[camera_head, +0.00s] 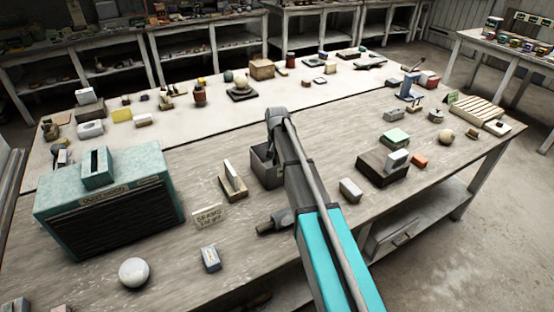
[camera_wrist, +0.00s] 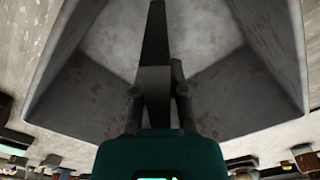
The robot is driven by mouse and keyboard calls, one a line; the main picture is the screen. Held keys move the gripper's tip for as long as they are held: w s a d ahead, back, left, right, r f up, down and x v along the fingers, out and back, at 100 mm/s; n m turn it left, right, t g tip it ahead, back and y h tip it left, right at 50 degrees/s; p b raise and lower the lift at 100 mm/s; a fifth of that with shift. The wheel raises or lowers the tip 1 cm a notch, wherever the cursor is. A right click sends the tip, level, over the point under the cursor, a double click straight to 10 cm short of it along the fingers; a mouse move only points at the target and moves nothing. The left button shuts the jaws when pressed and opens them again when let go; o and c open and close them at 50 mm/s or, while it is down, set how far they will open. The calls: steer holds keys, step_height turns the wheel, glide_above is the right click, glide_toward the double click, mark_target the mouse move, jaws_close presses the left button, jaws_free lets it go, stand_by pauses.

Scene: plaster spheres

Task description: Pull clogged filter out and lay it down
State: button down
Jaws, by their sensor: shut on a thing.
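A teal box (camera_head: 110,208) with a dark grille front stands at the left of the near bench. A smaller teal block with a dark slot (camera_head: 95,165) is on its top. My arm reaches over the bench, and its grey end is above an open grey bin (camera_head: 262,168). In the wrist view my gripper (camera_wrist: 155,75) points down into the grey bin (camera_wrist: 85,95), apart from its walls. It is shut on a thin dark piece (camera_wrist: 155,28) seen edge-on; I cannot tell whether this is the clogged filter. The arm hides the gripper in the head view.
A pale slab in a wooden stand (camera_head: 233,180) and a small lettered sign (camera_head: 209,216) stand left of the bin. A white ball (camera_head: 134,271) and a grey block (camera_head: 211,258) lie in front. A dark box (camera_head: 383,168) stands right of my arm.

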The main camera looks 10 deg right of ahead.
steer(key=shift+f+b, duration=0.35)
steer(key=shift+f, duration=0.05)
steer(key=c, duration=0.6)
jaws_free()
steer(key=shift+r, duration=0.2)
steer(key=shift+r+p, duration=1.85)
steer(key=shift+p, duration=0.2)
